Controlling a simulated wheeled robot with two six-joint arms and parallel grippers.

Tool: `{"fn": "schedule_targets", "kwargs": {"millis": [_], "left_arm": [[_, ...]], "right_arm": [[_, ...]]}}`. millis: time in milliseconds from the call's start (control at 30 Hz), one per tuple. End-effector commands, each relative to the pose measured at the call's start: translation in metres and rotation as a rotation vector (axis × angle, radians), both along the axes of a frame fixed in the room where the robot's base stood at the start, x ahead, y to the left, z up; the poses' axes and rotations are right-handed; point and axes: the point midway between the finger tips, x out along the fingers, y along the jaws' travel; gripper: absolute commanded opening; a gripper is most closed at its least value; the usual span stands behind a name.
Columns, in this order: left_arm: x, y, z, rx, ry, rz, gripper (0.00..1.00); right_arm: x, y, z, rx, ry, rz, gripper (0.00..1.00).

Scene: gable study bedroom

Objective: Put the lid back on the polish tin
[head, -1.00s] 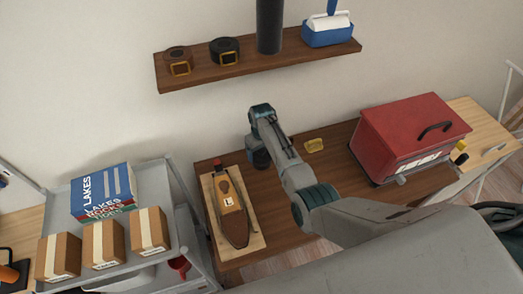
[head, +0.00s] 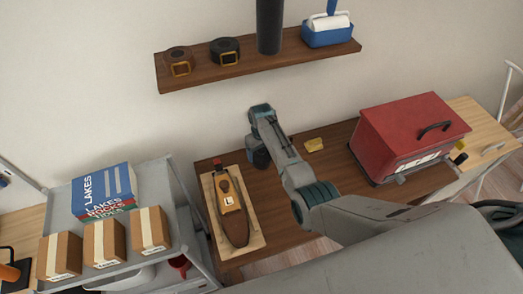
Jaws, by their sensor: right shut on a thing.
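My right gripper (head: 260,161) points down over the back of the brown wooden table (head: 289,180), between a shoe-shaped piece and a yellow block. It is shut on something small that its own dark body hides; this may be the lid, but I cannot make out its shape. I cannot pick out the polish tin; it may be hidden behind my right gripper or arm. My left gripper is not in view.
A brown shoe-shaped piece (head: 231,214) marked L lies on a pale board, left of my gripper. A yellow block (head: 314,145) and a red box (head: 405,135) stand to the right. A shelf (head: 200,78) hangs above. A grey cart (head: 160,190) stands left.

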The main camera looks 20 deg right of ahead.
Motion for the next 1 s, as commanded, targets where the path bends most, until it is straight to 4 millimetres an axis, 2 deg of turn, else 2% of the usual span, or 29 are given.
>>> {"fn": "schedule_targets", "kwargs": {"millis": [933,967,1000], "left_arm": [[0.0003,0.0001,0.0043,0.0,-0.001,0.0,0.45],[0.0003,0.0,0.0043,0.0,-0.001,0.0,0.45],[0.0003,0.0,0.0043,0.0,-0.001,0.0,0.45]], "right_arm": [[0.0003,-0.0001,-0.0003,0.0,-0.001,0.0,0.57],[0.0003,-0.0001,-0.0003,0.0,-0.001,0.0,0.85],[0.0003,-0.0001,-0.0003,0.0,-0.001,0.0,0.93]]}}
